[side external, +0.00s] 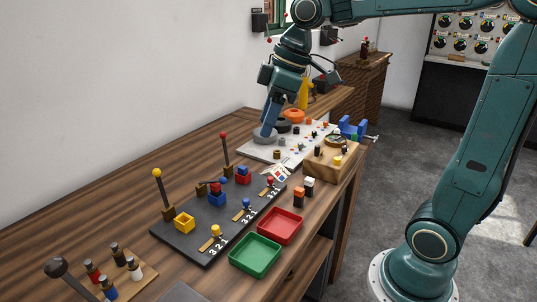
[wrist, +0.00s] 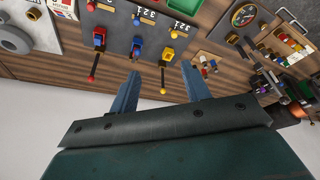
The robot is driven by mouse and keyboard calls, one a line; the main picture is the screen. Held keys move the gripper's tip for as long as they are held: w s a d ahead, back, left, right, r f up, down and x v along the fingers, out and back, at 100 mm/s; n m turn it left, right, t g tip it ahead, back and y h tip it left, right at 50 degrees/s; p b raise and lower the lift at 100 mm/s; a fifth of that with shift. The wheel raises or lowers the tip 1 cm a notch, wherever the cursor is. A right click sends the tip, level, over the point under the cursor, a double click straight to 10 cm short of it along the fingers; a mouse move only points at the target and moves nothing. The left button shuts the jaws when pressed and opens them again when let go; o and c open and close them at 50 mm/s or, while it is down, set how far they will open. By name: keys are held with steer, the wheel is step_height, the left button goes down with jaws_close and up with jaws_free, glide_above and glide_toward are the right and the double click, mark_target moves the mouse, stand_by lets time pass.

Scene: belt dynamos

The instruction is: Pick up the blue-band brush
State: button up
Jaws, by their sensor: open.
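A small upright piece with a blue band and dark top (side external: 109,287) stands on a wooden board at the near left of the bench in the side view. It looks like the blue-band brush. Beside it on the same board are a red-banded piece (side external: 92,273), a white one (side external: 134,268) and a dark-topped one (side external: 117,255). My gripper (side external: 268,131) is far from them, pointing down over the far part of the bench by a grey ring. In the wrist view my gripper (wrist: 160,88) is open, with nothing between its fingers. I cannot single out the blue band there.
A dark panel (side external: 205,250) with upright levers, yellow (side external: 158,187) and red (side external: 224,150), lies between my gripper and the board. A green tray (side external: 256,270) and a red tray (side external: 280,241) sit at the front edge. A dark-knobbed lever (side external: 56,267) stands beside the board.

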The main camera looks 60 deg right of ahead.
steer(key=w+d+f+n+g+y, duration=0.1)
steer(key=w+d+f+n, duration=0.15)
steer(key=w, duration=0.35)
steer(key=w+d+f+n+g, duration=0.1)
steer(key=w+d+f+n, duration=0.15)
steer(key=w, duration=0.25)
steer(key=n+g+y, duration=0.1)
steer(key=n+y, duration=0.1)
steer(key=n, duration=0.4)
glide_toward(243, 167)
steer(key=shift+w+a+f+h, duration=0.15)
steer(key=shift+a+f+h, duration=0.15)
steer(key=shift+a+f, duration=0.15)
steer(key=shift+a+f, duration=0.1)
steer(key=shift+x, duration=1.05)
steer(key=shift+x, duration=2.55)
